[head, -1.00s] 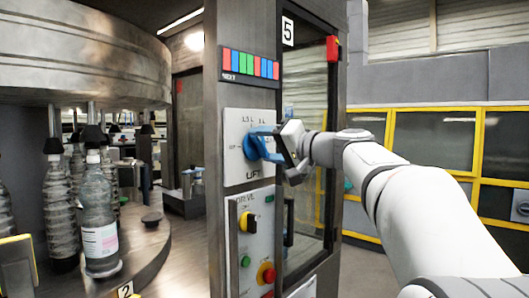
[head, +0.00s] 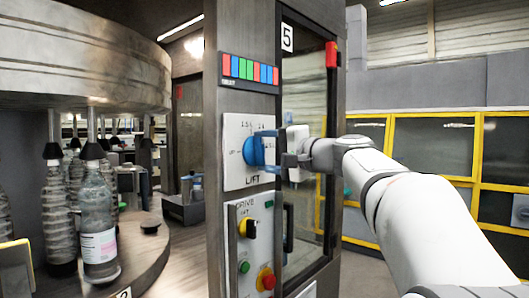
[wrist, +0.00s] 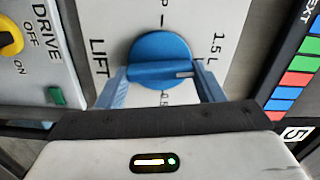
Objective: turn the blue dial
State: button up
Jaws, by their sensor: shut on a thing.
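The blue dial (head: 252,151) sits on the white LIFT plate (head: 238,178) on the front of the grey machine column. In the wrist view the blue dial (wrist: 160,57) shows close up, with a raised grip bar and a pale mark on the bar's right end. My gripper (head: 268,150) is at the dial. In the wrist view its two blue fingers (wrist: 164,85) are closed on the ends of the bar, one on each side. Scale marks around the dial, such as 1.5 L, are partly legible. The fingers and gripper body hide the plate's near part.
Below is the DRIVE panel with a black-and-yellow switch (head: 247,228), a green button (head: 244,267) and a red-and-yellow button (head: 266,279). Coloured keys (head: 250,68) sit above. A glass door (head: 306,140) is at right, bottles (head: 97,215) on a carousel at left.

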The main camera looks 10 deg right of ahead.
jog(key=shift+f, duration=0.15)
jog(key=o, duration=1)
jog(key=shift+c, duration=0.2)
jog(key=b+v, duration=0.1)
jog(key=v, duration=0.7)
jog(key=shift+w, duration=0.1)
jog(key=s+a+f+n+g+h+p, duration=0.15)
jog(key=s+a+f+g, duration=0.25)
jog(key=f, duration=0.8)
jog(key=s+a+f+n+g+h, duration=0.2)
jog(key=s+a+f+g+h, duration=0.15)
jog(key=f, duration=0.85)
jog(key=s+d+f+n+g+h+p, duration=0.1)
jog(key=s+f+n+g+h, duration=0.3)
jog(key=s+f, duration=1.1)
notch_tip(320, 180, down, 2)
jog(key=shift+d+f+n+h, duration=0.1)
jog(key=shift+d+n+h, duration=0.45)
jog(key=shift+n+h, duration=0.3)
